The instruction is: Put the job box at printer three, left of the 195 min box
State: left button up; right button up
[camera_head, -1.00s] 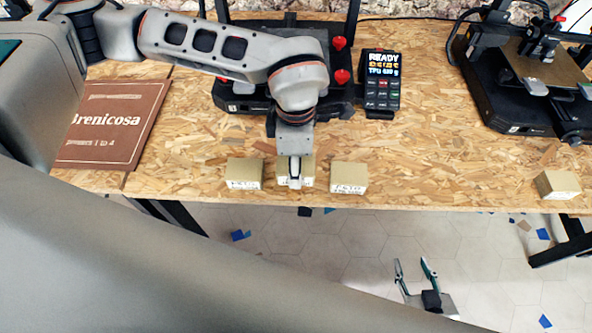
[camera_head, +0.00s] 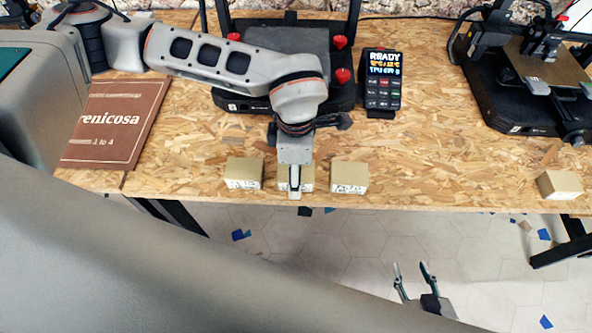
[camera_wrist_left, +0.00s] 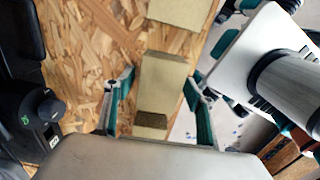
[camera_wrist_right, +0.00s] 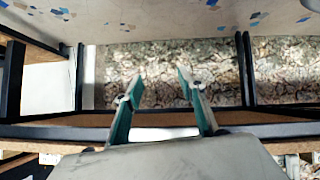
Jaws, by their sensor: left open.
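Three tan boxes stand in a row at the table's front edge in the head view: a left box (camera_head: 244,174), a middle box (camera_head: 307,179) and a right box (camera_head: 349,178). Their labels are too small to read, so I cannot tell which is the 195 min box. My left gripper (camera_head: 294,191) is over the middle box and hides part of it. In the left wrist view its open fingers stand either side of that box (camera_wrist_left: 163,82), and another box (camera_wrist_left: 180,10) lies just beyond. My right gripper (camera_head: 412,267) is open and empty, low in front of the table.
A printer (camera_head: 290,50) stands behind the row, with a lit display unit (camera_head: 382,82) beside it. Another printer (camera_head: 525,85) and a lone tan box (camera_head: 559,185) are at the right. A brown sign (camera_head: 118,122) lies at the left. Bare table separates the right box from the lone box.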

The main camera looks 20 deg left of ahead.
pick_arm(q)
jog(key=shift+r, duration=0.35)
notch_tip(320, 180, up, 10)
jog(key=shift+r+p, duration=0.15)
jog(key=shift+p, duration=0.3)
jog(key=shift+r, duration=0.65)
